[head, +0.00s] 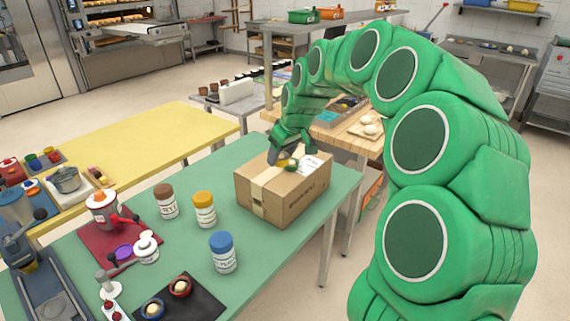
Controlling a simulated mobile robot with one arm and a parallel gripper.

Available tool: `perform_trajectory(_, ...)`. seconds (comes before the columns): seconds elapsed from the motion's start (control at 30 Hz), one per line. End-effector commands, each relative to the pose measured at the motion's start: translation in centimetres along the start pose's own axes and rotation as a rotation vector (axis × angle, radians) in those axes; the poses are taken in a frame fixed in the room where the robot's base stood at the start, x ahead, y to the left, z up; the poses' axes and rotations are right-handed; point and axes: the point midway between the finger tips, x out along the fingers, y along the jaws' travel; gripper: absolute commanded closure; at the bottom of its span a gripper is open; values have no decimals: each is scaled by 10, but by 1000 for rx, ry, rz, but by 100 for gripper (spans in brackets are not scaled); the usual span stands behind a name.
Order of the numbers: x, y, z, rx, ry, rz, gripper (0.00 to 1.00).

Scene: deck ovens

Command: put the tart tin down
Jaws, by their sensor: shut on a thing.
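My gripper (286,158) is over the top of a closed cardboard box (262,192), pointing down. It is shut on the tart tin (292,164), of which only a small yellowish part shows at the fingertips. The fingers hide the rest of the tin. I cannot tell whether the tin touches the box top or hangs just above it. The box stands on the right end of the green table (222,170), with a white label (311,164) on its top.
Jars with brown (165,201), yellow (204,210) and blue (222,252) lids stand left of the box. A dark mat (205,298) with two small bowls lies in front. Green tabletop is bare around the jars. A yellow table (150,140) stands behind.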

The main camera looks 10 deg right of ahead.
Motion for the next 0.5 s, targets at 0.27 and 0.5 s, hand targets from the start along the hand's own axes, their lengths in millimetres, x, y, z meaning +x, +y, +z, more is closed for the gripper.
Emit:
perform_trajectory(0.27,-19,58,-13,169,2,73,76)
perform_trajectory(0.5,-19,73,-17,211,-2,88,76)
